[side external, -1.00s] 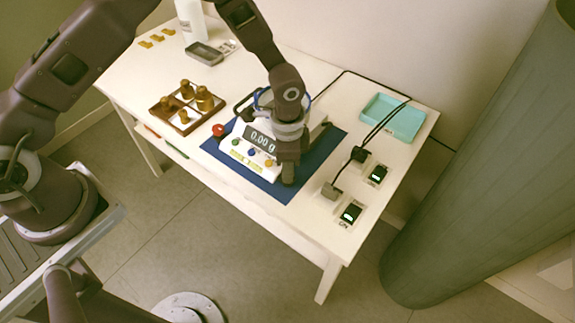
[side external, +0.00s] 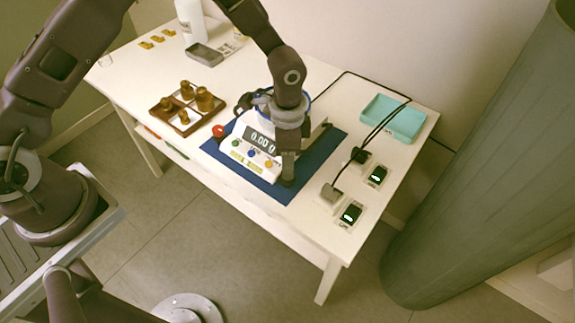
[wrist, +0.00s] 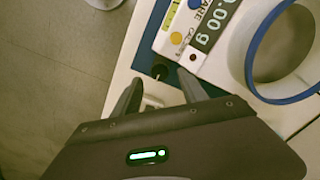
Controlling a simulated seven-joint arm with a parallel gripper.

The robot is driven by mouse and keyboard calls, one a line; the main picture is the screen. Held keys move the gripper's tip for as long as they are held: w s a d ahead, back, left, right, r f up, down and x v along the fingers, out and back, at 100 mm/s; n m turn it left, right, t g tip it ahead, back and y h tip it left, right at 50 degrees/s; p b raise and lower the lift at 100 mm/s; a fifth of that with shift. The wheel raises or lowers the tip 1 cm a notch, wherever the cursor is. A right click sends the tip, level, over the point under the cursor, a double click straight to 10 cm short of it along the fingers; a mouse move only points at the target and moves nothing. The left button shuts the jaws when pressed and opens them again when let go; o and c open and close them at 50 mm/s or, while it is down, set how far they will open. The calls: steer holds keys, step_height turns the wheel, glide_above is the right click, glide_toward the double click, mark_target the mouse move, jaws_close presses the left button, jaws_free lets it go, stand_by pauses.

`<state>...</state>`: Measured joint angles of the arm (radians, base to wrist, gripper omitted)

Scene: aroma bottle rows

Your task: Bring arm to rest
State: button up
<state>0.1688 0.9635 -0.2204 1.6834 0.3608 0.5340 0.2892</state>
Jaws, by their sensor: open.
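My gripper (side external: 287,180) hangs over the right front part of the white scale (side external: 239,148), above the blue mat (side external: 219,152). In the wrist view my gripper (wrist: 160,88) is open, with two dark fingers apart and nothing held between them. The scale's display (wrist: 211,22) reads 0.00 g in the wrist view. A blue-rimmed ring (wrist: 302,95) stands at the right of that view. A small round black part (wrist: 160,71) shows just beyond the fingertips. Part of the scale is hidden behind my arm in the side view.
A wooden tray with amber bottles (side external: 204,99) stands left of the scale. A red knob (side external: 218,131) is at the mat's left. A teal tray (side external: 415,125), cables and two small displays (side external: 352,213) lie to the right. A white bottle (side external: 189,20) stands at the back.

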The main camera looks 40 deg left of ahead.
steer(key=shift+r, duration=1.75)
steer(key=s+a+r+n+t, duration=0.1)
steer(key=s+a+r+n, duration=0.2)
steer(key=r, duration=0.6)
steer(key=s+a+r+n+t, duration=0.15)
steer(key=a+r, duration=0.25)
steer(key=r, duration=0.5)
steer(key=s+a+r+n+t, duration=0.1)
steer(key=s+r+n, duration=0.1)
steer(key=s, duration=0.4)
steer(key=s+a+r+n+t, duration=0.1)
steer(key=s+a+r, duration=0.1)
steer(key=s, duration=0.5)
steer(key=s+a+r+n+t, duration=0.1)
steer(key=s+a+r+n, duration=0.1)
steer(key=s+r, duration=0.2)
steer(key=shift+s+r+n, duration=0.3)
steer(key=shift+s+n, duration=0.05)
steer(key=shift+s, duration=0.85)
